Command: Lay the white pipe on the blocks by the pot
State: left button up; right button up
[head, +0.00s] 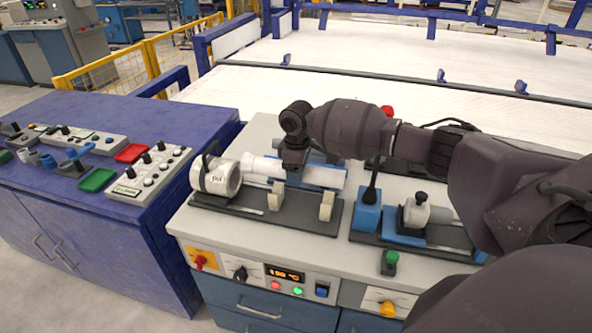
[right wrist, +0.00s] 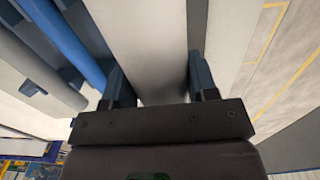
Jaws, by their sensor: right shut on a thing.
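The white pipe (head: 320,177) is in my right gripper (head: 295,172), which is shut around it near its middle. In the right wrist view the pipe (right wrist: 145,45) runs between the two fingers of my gripper (right wrist: 160,88). In the head view the pipe lies roughly level, its left end close to the mouth of the white pot (head: 216,176). Two pale blocks, a left one (head: 276,196) and a right one (head: 327,206), stand on a dark base plate right of the pot. The pipe shows just beyond or above them; I cannot tell whether it touches. My left gripper is out of view.
A second fixture with a blue block (head: 367,212) and a white fitting (head: 417,213) stands to the right on the same workbench (head: 185,222). A blue cabinet (head: 150,210) with control boxes is at the left. My right arm covers much of the bench's right side.

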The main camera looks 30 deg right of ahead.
notch_tip(320, 180, down, 4)
jog(key=shift+f+b, duration=0.15)
jog(key=shift+b, duration=1.1)
jog(key=shift+f, duration=0.85)
jog(key=o, duration=1)
jog(key=shift+c, duration=0.2)
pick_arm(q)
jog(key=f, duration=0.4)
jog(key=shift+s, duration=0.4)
pick_arm(e)
jog(key=shift+o, duration=0.6)
jog(key=shift+r, duration=0.3)
notch_tip(320, 180, up, 9)
jog(key=shift+r+p, duration=0.1)
jog(key=shift+p, duration=0.45)
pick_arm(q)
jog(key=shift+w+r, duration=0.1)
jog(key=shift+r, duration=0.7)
pick_arm(e)
jog(key=shift+r, duration=0.5)
